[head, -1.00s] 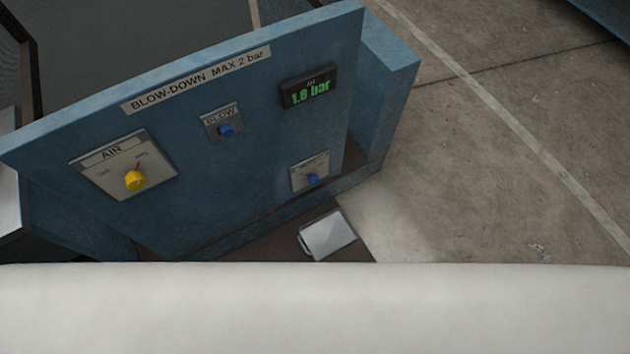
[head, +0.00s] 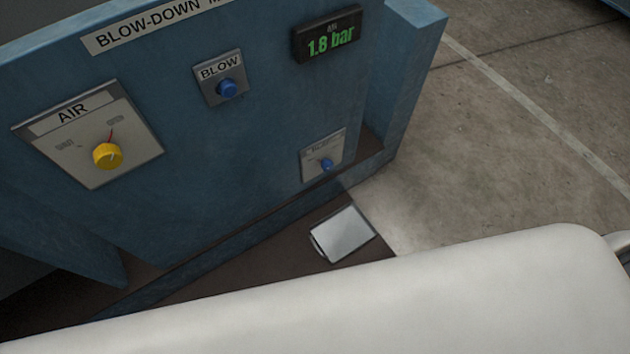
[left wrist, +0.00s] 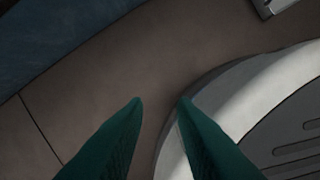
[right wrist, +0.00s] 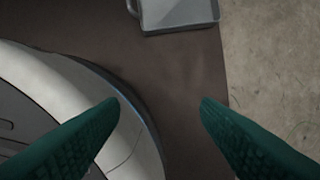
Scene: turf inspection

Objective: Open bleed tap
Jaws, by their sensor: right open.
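A small grey plate (head: 322,148) with a blue knob (head: 327,164) sits low on the right of the blue panel (head: 215,155) in the head view. Its lettering is too small to read surely; it may be the bleed tap. My left gripper (left wrist: 160,102) has its green fingers apart, with nothing between them. My right gripper (right wrist: 160,102) is open wider and empty. Neither gripper shows in the head view, and neither wrist view shows the knob.
The panel also carries a yellow AIR knob (head: 107,156), a blue BLOW button (head: 227,88) and a display (head: 328,35) reading 1.8 bar. A grey tray (head: 343,234) lies on the brown base below the small plate. Bare concrete floor (head: 500,150) is on the right.

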